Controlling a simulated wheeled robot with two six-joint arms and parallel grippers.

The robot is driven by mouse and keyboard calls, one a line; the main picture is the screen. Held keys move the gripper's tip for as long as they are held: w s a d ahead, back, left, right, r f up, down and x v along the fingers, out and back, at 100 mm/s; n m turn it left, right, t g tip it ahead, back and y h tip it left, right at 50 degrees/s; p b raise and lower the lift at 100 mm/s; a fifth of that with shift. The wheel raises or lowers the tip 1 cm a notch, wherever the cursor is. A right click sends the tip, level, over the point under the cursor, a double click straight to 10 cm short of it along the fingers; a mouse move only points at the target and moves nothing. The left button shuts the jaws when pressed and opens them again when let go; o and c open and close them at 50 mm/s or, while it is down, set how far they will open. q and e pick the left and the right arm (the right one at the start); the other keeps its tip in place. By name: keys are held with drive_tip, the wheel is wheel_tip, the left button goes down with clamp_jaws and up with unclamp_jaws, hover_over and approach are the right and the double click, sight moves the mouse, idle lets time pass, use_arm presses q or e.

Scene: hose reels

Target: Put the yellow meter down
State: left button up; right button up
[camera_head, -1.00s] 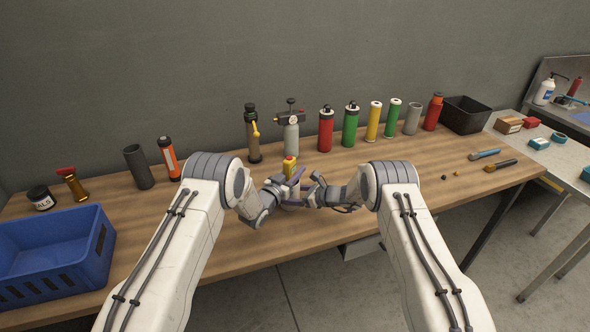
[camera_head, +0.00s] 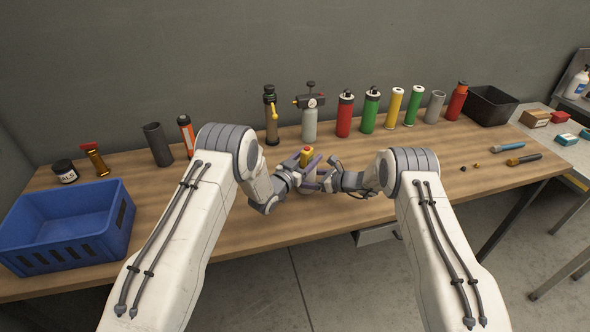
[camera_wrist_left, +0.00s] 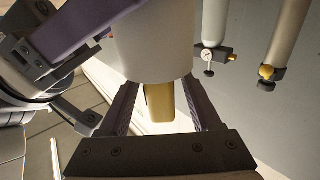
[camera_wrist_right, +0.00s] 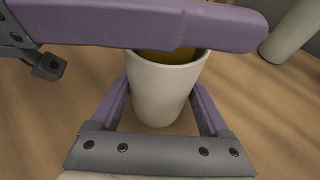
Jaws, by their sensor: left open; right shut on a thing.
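The yellow meter (camera_head: 307,153), with a red top, stands between my two grippers over the table's near middle. Its lower part is inside a white cup (camera_wrist_right: 165,90); the yellow also shows beyond the cup's rim in the left wrist view (camera_wrist_left: 160,103). My left gripper (camera_head: 298,169) is open, its fingers on either side of the meter's yellow part above the cup; contact cannot be told. My right gripper (camera_wrist_right: 162,85) is shut on the white cup, fingers on both its sides. In the head view the cup is mostly hidden by the grippers.
A blue bin (camera_head: 68,228) stands at the left. A row of bottles and cylinders, including a grey one with a gauge (camera_head: 310,122), stands along the back. A black bin (camera_head: 490,106) is at the right. Tools (camera_head: 508,147) lie right; bare wood surrounds the grippers.

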use_arm(q)
drive_tip(key=v, duration=1)
drive_tip(key=s+d+r+g+y, duration=0.4)
drive_tip(key=s+d+r+g, duration=0.2)
drive_tip(key=s+r, duration=0.15)
drive_tip(key=s+a+r+g+y, duration=0.1)
drive_tip(key=s+a+g, duration=0.1)
drive_tip(key=s, duration=0.9)
drive_tip(key=s+a+r+g+y, duration=0.1)
drive_tip(key=s+g, duration=0.3)
drive_tip(key=s, duration=0.8)
drive_tip(key=s+a+r+m+g+y, duration=0.1)
drive_tip(key=s+a+r+g+y, duration=0.1)
drive_tip(key=s, duration=0.9)
drive_tip(key=shift+s+a+r+g, duration=0.15)
drive_tip(key=shift+a+r+g, duration=0.35)
drive_tip(key=shift+a+g, duration=0.15)
use_arm(e)
drive_tip(key=o, duration=1.3)
drive_tip(key=shift+c, duration=0.2)
